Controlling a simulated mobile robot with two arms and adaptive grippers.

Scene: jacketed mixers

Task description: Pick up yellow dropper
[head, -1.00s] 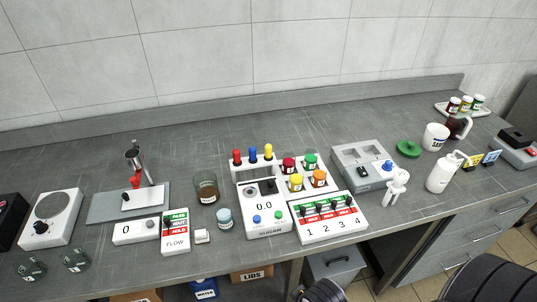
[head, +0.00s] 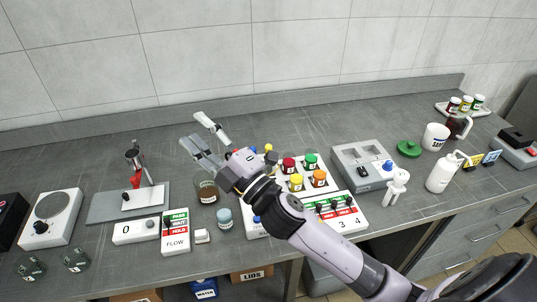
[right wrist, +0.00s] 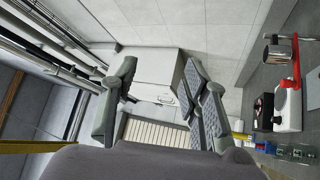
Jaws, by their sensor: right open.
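The yellow dropper (head: 268,147) shows only its yellow top in the head view, just behind my right gripper's wrist. The red and blue droppers beside it and most of their rack are hidden by my right arm. My right gripper (head: 191,128) is open and empty. It is over the counter's back part, its fingers pointing to the upper left, past the yellow dropper. In the right wrist view the open fingers (right wrist: 158,66) have nothing between them. A small yellow top (right wrist: 240,137) beside blue and red ones shows at the lower right there. My left gripper is not in view.
A brown beaker (head: 207,191) and a blue-lidded jar (head: 224,218) stand left of my right arm. Yellow and orange capped bottles (head: 296,181) stand to its right. A clamp stand (head: 140,175) is farther left. The counter's back strip is mostly clear.

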